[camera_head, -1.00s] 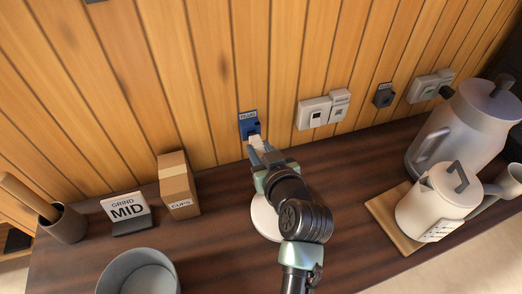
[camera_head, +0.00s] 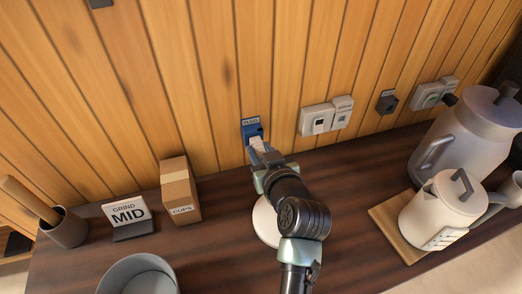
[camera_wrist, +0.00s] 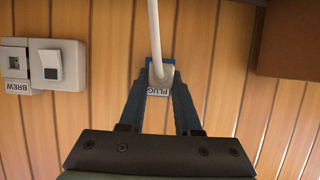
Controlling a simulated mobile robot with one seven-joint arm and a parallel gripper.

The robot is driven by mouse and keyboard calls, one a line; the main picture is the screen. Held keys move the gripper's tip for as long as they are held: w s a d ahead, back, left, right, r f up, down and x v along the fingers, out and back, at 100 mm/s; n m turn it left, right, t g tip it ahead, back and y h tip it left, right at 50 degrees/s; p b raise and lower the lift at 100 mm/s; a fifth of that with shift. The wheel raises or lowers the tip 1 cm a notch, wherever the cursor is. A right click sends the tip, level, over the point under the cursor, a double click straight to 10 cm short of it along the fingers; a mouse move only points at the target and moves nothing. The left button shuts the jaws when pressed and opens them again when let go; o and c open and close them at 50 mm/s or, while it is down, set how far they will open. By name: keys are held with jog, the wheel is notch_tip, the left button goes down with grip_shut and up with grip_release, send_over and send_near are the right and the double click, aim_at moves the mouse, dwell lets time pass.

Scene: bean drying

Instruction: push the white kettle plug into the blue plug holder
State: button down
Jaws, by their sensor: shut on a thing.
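The white kettle plug (camera_wrist: 160,74) sits between the fingertips of my gripper (camera_wrist: 160,92) in the wrist view, with its white cord running up out of view. My gripper (camera_head: 260,148) is shut on it at the wooden wall in the head view. The blue plug holder (camera_head: 252,129), labelled PLUG, is on the wall directly in front of the plug. In the wrist view the blue holder (camera_wrist: 169,63) shows only as edges around the plug. The plug is lined up with the holder and appears to touch it; how deep it sits is hidden.
A cups box (camera_head: 179,192), a MID grind sign (camera_head: 126,210) and a grey pot (camera_head: 137,268) stand left. A white round object (camera_head: 266,222) lies under my arm. A switch panel (camera_head: 318,118) is right of the holder; a white kettle (camera_head: 440,207) stands far right.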

jog(key=c, duration=0.5)
grip_release()
jog(key=shift+p+v, duration=1.35)
jog(key=shift+v, duration=2.2)
